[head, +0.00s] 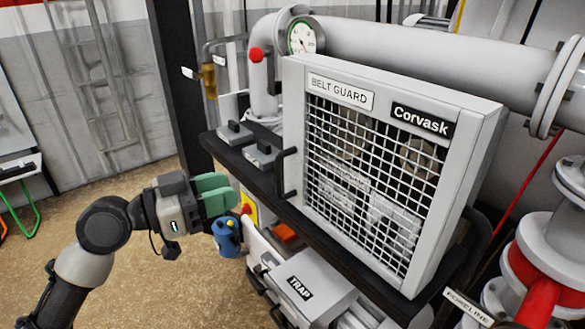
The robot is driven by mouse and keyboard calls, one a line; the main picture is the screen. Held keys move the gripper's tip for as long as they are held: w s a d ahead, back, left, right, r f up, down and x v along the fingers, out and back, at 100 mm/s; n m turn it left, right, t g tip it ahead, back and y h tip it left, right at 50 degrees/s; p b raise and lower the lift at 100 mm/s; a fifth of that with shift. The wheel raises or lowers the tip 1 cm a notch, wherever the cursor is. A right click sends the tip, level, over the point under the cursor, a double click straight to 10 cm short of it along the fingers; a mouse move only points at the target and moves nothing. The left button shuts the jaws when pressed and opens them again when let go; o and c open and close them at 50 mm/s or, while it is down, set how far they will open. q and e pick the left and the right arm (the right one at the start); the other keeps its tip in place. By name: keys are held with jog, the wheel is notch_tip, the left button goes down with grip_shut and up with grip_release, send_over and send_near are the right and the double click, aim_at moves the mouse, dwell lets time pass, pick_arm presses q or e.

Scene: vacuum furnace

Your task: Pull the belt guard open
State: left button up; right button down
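The belt guard (478,150) is a light grey box with a wire mesh front, labelled BELT GUARD and Corvask. Its front sits against the frame and looks closed. A black bar handle (281,173) is on its left edge. My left gripper (226,192) has green fingers and is left of the handle, apart from it, pointing right. My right gripper is not in view.
A blue canister (227,238) is just below my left gripper. A dark shelf edge (240,172) with small grey blocks runs behind it. A TRAP box (308,288) is under the guard. A red-knobbed pipe (257,56) and gauge (302,38) stand above. Open floor lies at left.

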aim_at(280, 193)
pick_arm(q)
jog(key=p+x, duration=0.2)
jog(key=x, duration=0.3)
jog(key=p+x, duration=0.2)
jog(key=x, duration=0.3)
jog(key=shift+s+d+r+p, duration=0.15)
jog(key=shift+r+p, duration=0.05)
jog(key=shift+p, duration=0.15)
jog(key=shift+f, duration=0.1)
grip_shut()
